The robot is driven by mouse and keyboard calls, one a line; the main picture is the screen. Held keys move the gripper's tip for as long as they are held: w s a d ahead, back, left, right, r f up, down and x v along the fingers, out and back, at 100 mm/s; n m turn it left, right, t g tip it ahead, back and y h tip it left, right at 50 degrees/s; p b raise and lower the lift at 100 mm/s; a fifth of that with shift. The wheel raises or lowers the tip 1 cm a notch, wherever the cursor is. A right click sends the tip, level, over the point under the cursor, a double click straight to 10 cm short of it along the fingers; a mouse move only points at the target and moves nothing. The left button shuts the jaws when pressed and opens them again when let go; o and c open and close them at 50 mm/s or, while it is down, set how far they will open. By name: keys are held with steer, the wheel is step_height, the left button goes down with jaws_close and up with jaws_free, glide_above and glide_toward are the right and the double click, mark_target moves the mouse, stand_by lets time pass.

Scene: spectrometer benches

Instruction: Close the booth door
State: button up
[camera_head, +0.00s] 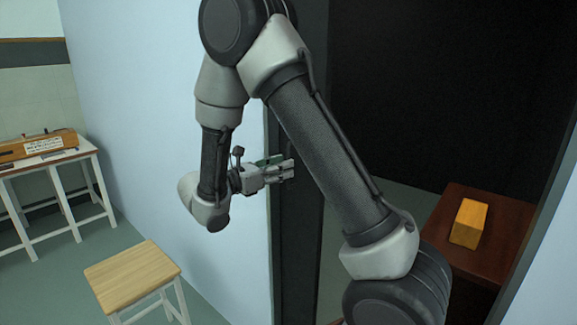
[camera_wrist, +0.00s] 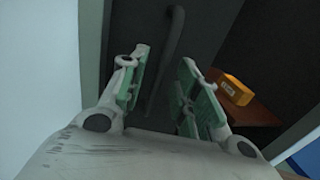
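The booth stands open, and its dark interior shows to the right of the dark door (camera_head: 297,245). In the head view only a narrow upright strip of the door shows beside the pale blue wall, partly behind my arm. In the wrist view the dark door panel (camera_wrist: 130,22) carries a long dark bar handle (camera_wrist: 174,45). My gripper (camera_head: 288,171) is in front of the door strip. In the wrist view my gripper (camera_wrist: 164,60) is open, with green-padded fingers on either side of the handle's line. I cannot tell whether they touch it.
Inside the booth a brown table (camera_head: 453,212) holds an orange-yellow box (camera_head: 469,223). A wooden stool (camera_head: 132,274) stands at the lower left. A white bench (camera_head: 70,165) with a wooden instrument (camera_head: 38,146) stands at the far left. Floor between stool and bench is clear.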

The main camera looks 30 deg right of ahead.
mark_target(289, 184)
steer(key=shift+w+d, duration=0.15)
steer(key=shift+d, duration=0.6)
steer(key=shift+w+d, duration=0.1)
steer(key=shift+d, duration=0.65)
jaws_close()
